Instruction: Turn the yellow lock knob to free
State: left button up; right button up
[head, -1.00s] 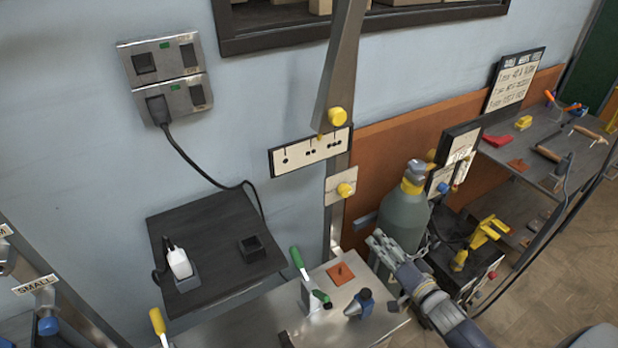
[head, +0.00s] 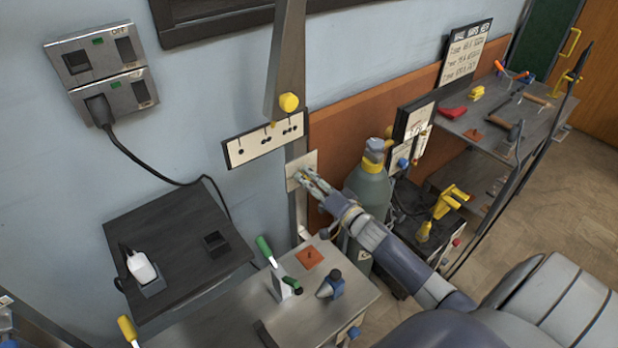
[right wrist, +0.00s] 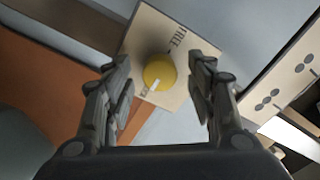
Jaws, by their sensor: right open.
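The yellow lock knob (right wrist: 159,72) sits on a pale square plate (right wrist: 143,38) in the right wrist view. A white mark on its rim faces the lower left, toward lettering I cannot read fully. Other lettering, apparently FREE, lies at the upper right. In the head view the plate (head: 294,165) is on the metal post, and my right gripper hides the knob. My right gripper (head: 308,181) is open in front of the plate. Its fingers show on either side of the knob, apparently without touching it. My left gripper is not in view.
Another yellow knob (head: 289,102) is higher on the post, near a dotted label plate (head: 262,138). A grey-green gas cylinder (head: 369,190) stands right of the post, close to my right arm. A metal bench (head: 230,318) with a green-handled clamp (head: 266,251) is below.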

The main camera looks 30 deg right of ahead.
jog(key=shift+w, duration=0.65)
jog(key=c, duration=1.1)
